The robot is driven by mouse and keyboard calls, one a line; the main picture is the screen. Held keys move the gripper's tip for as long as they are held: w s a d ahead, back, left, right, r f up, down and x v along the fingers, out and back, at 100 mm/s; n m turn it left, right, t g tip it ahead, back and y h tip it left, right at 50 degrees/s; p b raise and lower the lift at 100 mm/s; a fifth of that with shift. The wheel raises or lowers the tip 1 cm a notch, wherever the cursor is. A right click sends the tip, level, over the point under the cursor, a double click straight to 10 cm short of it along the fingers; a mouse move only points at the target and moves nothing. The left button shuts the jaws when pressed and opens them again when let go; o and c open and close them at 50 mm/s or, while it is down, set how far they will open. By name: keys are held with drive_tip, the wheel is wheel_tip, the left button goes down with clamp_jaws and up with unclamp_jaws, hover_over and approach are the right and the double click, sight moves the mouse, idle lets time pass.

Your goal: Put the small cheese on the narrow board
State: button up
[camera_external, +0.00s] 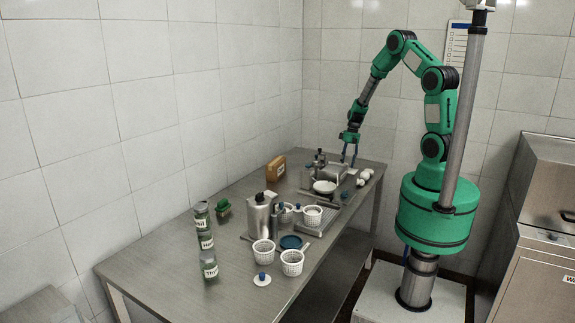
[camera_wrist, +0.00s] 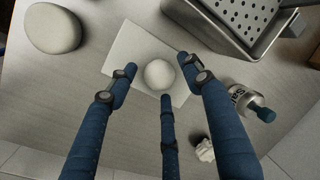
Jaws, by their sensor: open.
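A small white ball (camera_wrist: 159,74), which looks like the small cheese, sits on a pale rectangular board (camera_wrist: 130,47) in the wrist view. This may be the narrow board, but I cannot tell for sure. A larger white rounded lump (camera_wrist: 52,28) lies apart at the upper left. My gripper (camera_wrist: 155,66) is open, its blue fingers spread around the small ball, with no clear contact. In the external view my gripper (camera_external: 349,160) points down over the far end of the table. Two white lumps (camera_external: 362,179) show near it.
A perforated metal container (camera_wrist: 245,22) is at the upper right and a blue-capped shaker (camera_wrist: 248,102) lies to the right. The front-left tabletop is mostly bare.

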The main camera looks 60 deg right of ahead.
drive_tip(key=p+v, duration=0.1)
drive_tip(key=v, duration=1)
drive_tip(key=shift+r, duration=0.1)
drive_tip(key=s+a+r+n+t+h, duration=0.1)
drive_tip(key=s+a+r, duration=0.1)
drive_tip(key=a+r, duration=0.8)
drive_tip(key=s+a+r+n+t+h, duration=0.1)
drive_tip(key=s+a+r, duration=0.1)
drive_tip(key=a+r, duration=0.75)
drive_tip(key=s+a+r+t, duration=0.1)
drive_tip(key=s+a+r, duration=0.4)
drive_tip(key=s, duration=0.3)
drive_tip(key=s+a+r+n+t, duration=0.1)
drive_tip(key=s+a+r, duration=0.4)
drive_tip(key=s+r, duration=0.2)
drive_tip(key=shift+s+t+h, duration=0.3)
drive_tip(key=shift+s+t, duration=0.1)
drive_tip(key=shift+s, duration=0.5)
